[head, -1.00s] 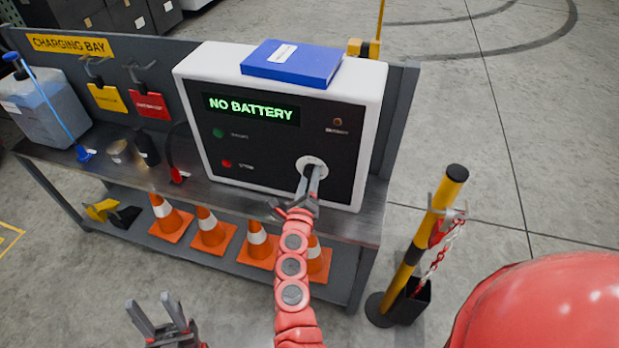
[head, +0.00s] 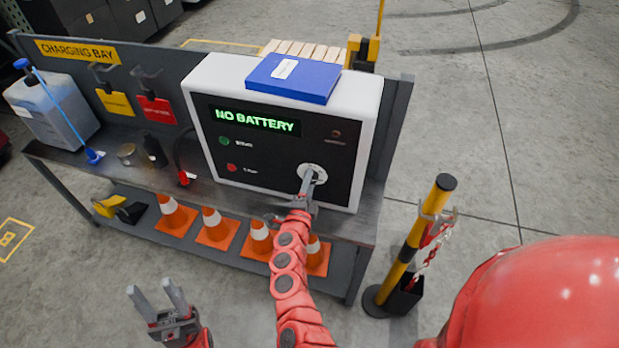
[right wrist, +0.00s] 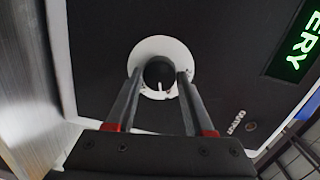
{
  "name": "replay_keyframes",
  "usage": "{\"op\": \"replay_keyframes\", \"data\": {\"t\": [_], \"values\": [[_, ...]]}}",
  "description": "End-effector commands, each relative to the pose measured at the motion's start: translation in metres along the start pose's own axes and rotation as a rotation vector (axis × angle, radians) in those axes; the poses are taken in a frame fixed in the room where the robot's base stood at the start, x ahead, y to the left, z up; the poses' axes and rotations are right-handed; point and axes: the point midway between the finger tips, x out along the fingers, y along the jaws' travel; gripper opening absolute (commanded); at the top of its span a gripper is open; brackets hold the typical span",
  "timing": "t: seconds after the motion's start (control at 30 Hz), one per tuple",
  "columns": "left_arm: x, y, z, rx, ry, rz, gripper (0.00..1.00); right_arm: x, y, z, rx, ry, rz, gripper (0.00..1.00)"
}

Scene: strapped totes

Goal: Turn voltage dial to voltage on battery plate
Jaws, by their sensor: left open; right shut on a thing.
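The voltage dial (head: 317,168), a dark knob on a round white plate, is at the lower right of the charger's black front panel (head: 260,160). My right gripper (head: 308,180) is shut on the dial. In the right wrist view its two fingers lie on either side of the dark knob (right wrist: 160,71), which has a white mark at its lower edge. The green display (head: 257,121) reads "NO BATTERY". My left gripper (head: 154,287) is open and empty, low at the left, away from the bench. I see no battery plate in these views.
A blue binder (head: 300,80) lies on the charger. The bench (head: 130,172) holds a jug (head: 45,112), jars and a red-and-black cable clamp. Orange cones (head: 217,228) stand on its lower shelf. A yellow-black post (head: 415,245) with chain and a red rounded object (head: 540,300) are at right.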

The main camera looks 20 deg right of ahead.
Motion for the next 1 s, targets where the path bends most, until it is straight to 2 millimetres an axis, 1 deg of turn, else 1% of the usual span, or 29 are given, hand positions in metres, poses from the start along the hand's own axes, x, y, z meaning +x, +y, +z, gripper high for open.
{"op": "replay_keyframes", "data": {"t": [0.03, 0.1, 0.33, 0.53, 0.93, 0.97, 1.0], "values": [[0.007, 0.000, -0.001, 0.000, 0.000, 0.000, 0.50, 0.000, -0.003, 0.001, -0.031, -0.002, 0.005, 0.00], [0.011, -0.001, -0.002, 0.000, 0.000, 0.000, 0.50, 0.000, -0.003, 0.001, -0.071, 0.000, 0.007, 0.00], [0.019, -0.001, -0.003, 0.000, 0.000, 0.000, 0.50, 0.000, -0.002, 0.001, -0.164, 0.009, 0.013, 0.00], [0.022, -0.001, -0.004, 0.000, 0.000, 0.000, 0.50, 0.000, -0.001, 0.001, -0.199, 0.011, 0.015, 0.00], [0.022, -0.001, -0.004, 0.000, 0.000, 0.000, 0.50, 0.000, 0.000, 0.001, -0.204, 0.011, 0.016, 0.00], [0.022, -0.001, -0.004, 0.000, 0.000, 0.000, 0.50, 0.000, 0.000, 0.001, -0.204, 0.011, 0.016, 0.54], [0.022, -0.001, -0.004, 0.000, 0.000, 0.000, 0.50, 0.000, 0.000, 0.001, -0.204, 0.011, 0.016, 0.62]]}}
